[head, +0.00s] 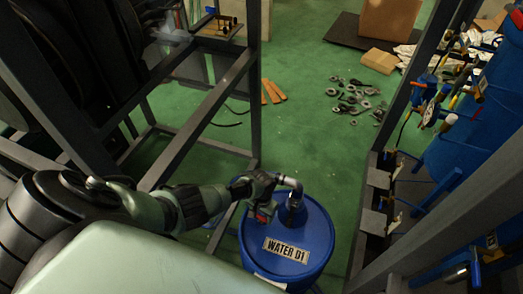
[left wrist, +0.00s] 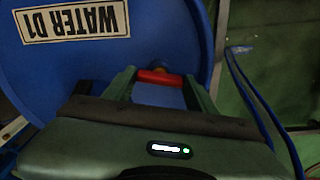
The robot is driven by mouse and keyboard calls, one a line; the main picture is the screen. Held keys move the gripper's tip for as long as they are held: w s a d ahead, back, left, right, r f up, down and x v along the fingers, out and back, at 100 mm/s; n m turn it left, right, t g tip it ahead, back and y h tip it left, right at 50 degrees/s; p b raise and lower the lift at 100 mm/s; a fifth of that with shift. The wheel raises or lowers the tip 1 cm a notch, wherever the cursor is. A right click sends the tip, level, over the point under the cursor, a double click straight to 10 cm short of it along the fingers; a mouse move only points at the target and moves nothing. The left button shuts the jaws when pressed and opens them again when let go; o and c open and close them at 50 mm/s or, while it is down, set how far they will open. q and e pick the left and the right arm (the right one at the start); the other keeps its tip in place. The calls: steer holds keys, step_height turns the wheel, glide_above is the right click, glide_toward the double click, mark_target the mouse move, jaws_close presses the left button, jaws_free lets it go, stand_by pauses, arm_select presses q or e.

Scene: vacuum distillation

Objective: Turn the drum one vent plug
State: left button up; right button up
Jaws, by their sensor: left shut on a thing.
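The blue drum (head: 315,235) labelled WATER D1 stands at the lower middle of the head view, and its lid also fills the upper left of the left wrist view (left wrist: 110,60). My left gripper (head: 263,212) reaches over the lid from the left. In the left wrist view its two fingers (left wrist: 165,80) are on either side of a red vent plug (left wrist: 160,77), shut on it. In the head view the plug (head: 262,217) shows only as a small red patch by the fingers. My right gripper is not in view.
A dark steel frame (head: 205,115) stands to the left, and another frame (head: 400,95) to the right. Several metal parts (head: 352,98) lie on the green floor behind.

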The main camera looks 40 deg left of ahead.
arm_select(q)
steer(key=n+p, duration=0.1)
steer(key=n, duration=0.3)
steer(key=shift+w+r+n, duration=0.1)
steer(key=shift+n, duration=2.1)
steer(key=o, duration=1.4)
steer(key=shift+c, duration=0.2)
steer(key=shift+p, duration=0.3)
step_height(320, 180, up, 6)
steer(key=p, duration=0.3)
steer(key=shift+r, duration=0.2)
steer(key=shift+r+p, duration=0.3)
steer(key=shift+r, duration=0.35)
